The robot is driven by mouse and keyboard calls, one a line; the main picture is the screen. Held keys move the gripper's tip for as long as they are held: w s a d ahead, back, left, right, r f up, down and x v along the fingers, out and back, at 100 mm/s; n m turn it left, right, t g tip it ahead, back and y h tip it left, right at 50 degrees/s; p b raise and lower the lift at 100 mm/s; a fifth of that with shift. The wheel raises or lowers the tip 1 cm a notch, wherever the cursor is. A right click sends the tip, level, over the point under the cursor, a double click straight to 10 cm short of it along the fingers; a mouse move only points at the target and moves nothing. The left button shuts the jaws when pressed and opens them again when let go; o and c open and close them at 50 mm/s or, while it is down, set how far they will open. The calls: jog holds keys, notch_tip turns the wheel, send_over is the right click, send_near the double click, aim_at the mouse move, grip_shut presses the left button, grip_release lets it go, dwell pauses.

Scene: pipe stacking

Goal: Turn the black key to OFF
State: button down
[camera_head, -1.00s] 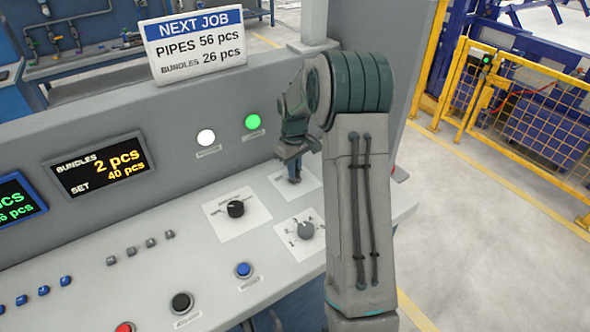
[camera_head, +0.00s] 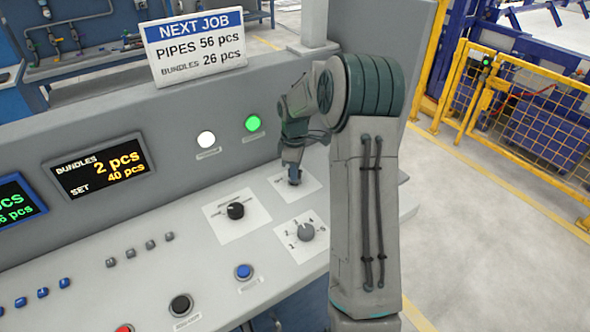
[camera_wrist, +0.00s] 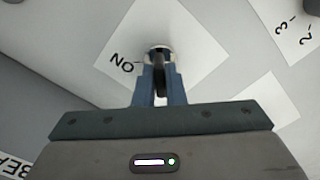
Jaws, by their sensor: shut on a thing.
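The black key (camera_wrist: 159,74) stands in a round silver lock (camera_wrist: 158,50) on a white label plate (camera_wrist: 190,65) in the wrist view. Its grip runs upright in the picture, between my two blue fingers. An upside-down "ON" mark with a short tick (camera_wrist: 125,66) lies left of the lock. No OFF mark is visible. My gripper (camera_wrist: 159,88) is shut on the key. In the head view my gripper (camera_head: 293,176) points down at its plate (camera_head: 311,184), at the back right of the panel, and hides the key.
A black knob (camera_head: 235,210) sits left of the key plate, and a grey numbered knob (camera_head: 305,232) sits in front of it. White (camera_head: 206,139) and green (camera_head: 252,123) lamps are on the upright panel behind. Coloured buttons line the front.

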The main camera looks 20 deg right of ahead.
jog(key=shift+r, duration=0.1)
dwell(0.3)
jog(key=c, duration=1.5)
grip_release()
notch_tip(320, 180, up, 14)
jog(key=b, duration=0.1)
jog(key=s+a+m+t, duration=0.1)
jog(key=s+a+m, duration=0.2)
jog(key=s, duration=0.7)
jog(key=s+a+m+t, duration=0.1)
jog(key=s+a+m, duration=0.3)
jog(key=s, duration=0.6)
jog(key=s+a+f+m+t, duration=0.1)
jog(key=s+a+m, duration=0.3)
jog(key=s, duration=0.5)
jog(key=shift+s+a, duration=0.4)
